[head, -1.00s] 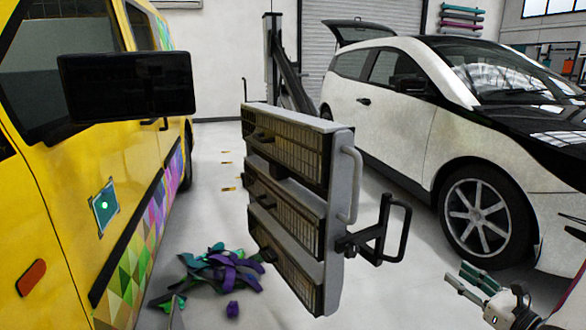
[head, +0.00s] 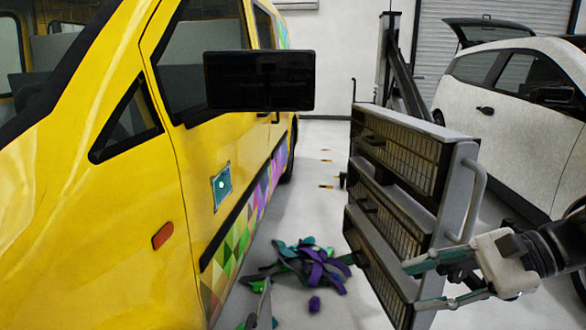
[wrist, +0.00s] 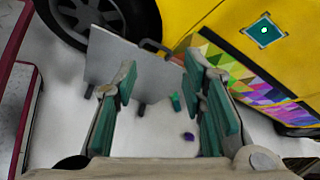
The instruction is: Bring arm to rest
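My gripper (head: 408,286) is at the lower right of the head view, in front of the grey lamp rack. Its two green-padded fingers are spread apart with nothing between them. The wrist view also shows the fingers (wrist: 165,105) wide apart, with bare floor and the rack's grey panel beyond them. My arm (head: 545,250) reaches in from the right edge of the head view.
The lamp rack (head: 455,138) stands close to my gripper. A yellow van (head: 110,200) fills the left, with a lit square patch (head: 221,186). Vinyl scraps (head: 312,268) lie on the floor between. A white car (head: 515,115) stands at the right. Floor behind the scraps is clear.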

